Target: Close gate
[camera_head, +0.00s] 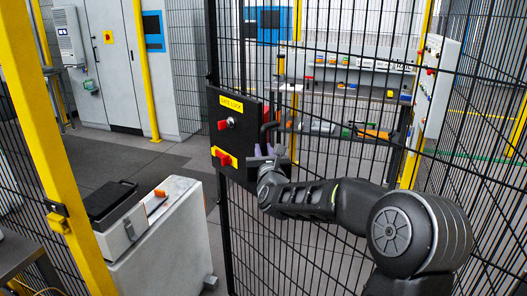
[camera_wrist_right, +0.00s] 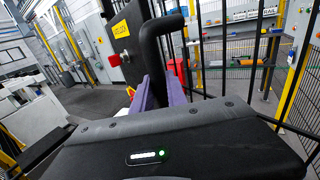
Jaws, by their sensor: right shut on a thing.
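The gate (camera_head: 300,235) is a black mesh panel that stands open in the head view, its free edge left of centre. A black lock box (camera_head: 238,105) with a yellow label and red knobs sits on that edge, and it also shows in the wrist view (camera_wrist_right: 128,45). My right gripper (camera_head: 266,152) is at the lock box's right side. In the wrist view its purple fingers (camera_wrist_right: 165,95) are shut on the bent black gate handle (camera_wrist_right: 150,55). My left gripper is not in view.
A yellow post (camera_head: 45,130) with a small black latch part (camera_head: 56,208) stands at the left, apart from the gate. A white cabinet (camera_head: 160,235) stands between them. Grey floor shows behind. A shelf with coloured bins (camera_head: 350,90) is beyond the mesh.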

